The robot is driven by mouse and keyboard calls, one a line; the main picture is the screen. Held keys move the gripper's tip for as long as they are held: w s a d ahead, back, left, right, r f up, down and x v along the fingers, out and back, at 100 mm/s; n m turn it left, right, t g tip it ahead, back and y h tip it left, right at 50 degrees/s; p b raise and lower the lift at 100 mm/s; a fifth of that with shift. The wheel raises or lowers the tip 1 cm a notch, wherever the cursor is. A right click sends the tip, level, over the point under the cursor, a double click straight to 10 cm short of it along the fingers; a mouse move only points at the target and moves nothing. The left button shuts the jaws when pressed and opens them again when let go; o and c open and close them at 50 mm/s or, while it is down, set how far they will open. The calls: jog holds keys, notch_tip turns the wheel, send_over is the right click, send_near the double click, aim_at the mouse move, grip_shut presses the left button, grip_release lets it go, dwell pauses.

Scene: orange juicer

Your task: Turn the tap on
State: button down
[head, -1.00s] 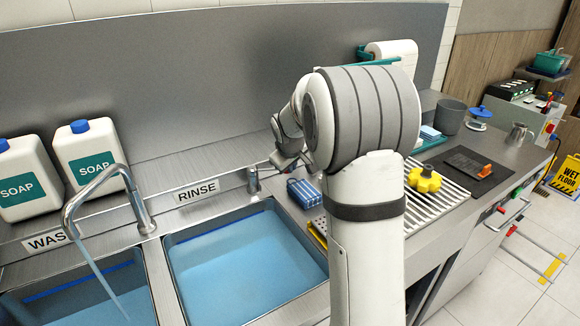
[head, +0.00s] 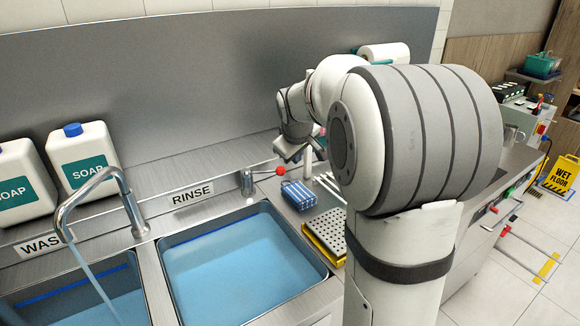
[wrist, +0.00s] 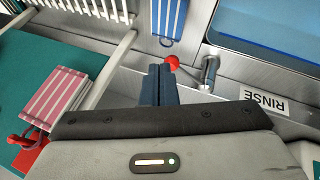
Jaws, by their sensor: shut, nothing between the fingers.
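The tap lever is a short metal post (head: 247,181) with a thin arm ending in a red ball knob (head: 280,170), behind the rinse basin. In the head view the arm points right. In the wrist view the red knob (wrist: 172,62) is just beside my fingertips, left of the post (wrist: 208,70); I cannot tell whether they touch. My gripper (wrist: 160,70) is shut and empty. In the head view my gripper (head: 293,153) is above and right of the knob. The curved spout (head: 98,180) at the wash basin has a stream running from it.
The rinse basin (head: 163,249) holds blue water. A blue striped sponge (head: 299,195) and a yellow-edged perforated tray (head: 331,229) lie to its right. Soap bottles (head: 82,158) stand at left. A pink striped sponge (wrist: 55,97) lies on a green mat (wrist: 40,55), near a white rack (wrist: 115,50).

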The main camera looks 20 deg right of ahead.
jog(key=shift+s+d+r, duration=0.15)
jog(key=shift+s+r, duration=0.15)
jog(key=shift+r, duration=0.3)
jog(key=shift+s+d+r, duration=0.15)
jog(key=shift+s+r, duration=0.15)
jog(key=shift+r, duration=0.3)
jog(key=s+a+f+m+g, duration=0.1)
jog(key=s+a+f, duration=0.1)
jog(key=s, duration=0.7)
jog(key=s+a+f+m+g+y, duration=0.1)
jog(key=s+a+f+m, duration=0.1)
jog(key=s+a, duration=0.3)
jog(key=s+a+f+m+g+y, duration=0.1)
jog(key=s+a+f, duration=0.3)
jog(key=s, duration=1)
jog(key=shift+a+f+m, duration=0.15)
jog(key=shift+f+m, duration=0.1)
jog(key=shift+m, duration=0.15)
jog(key=shift+s, duration=0.15)
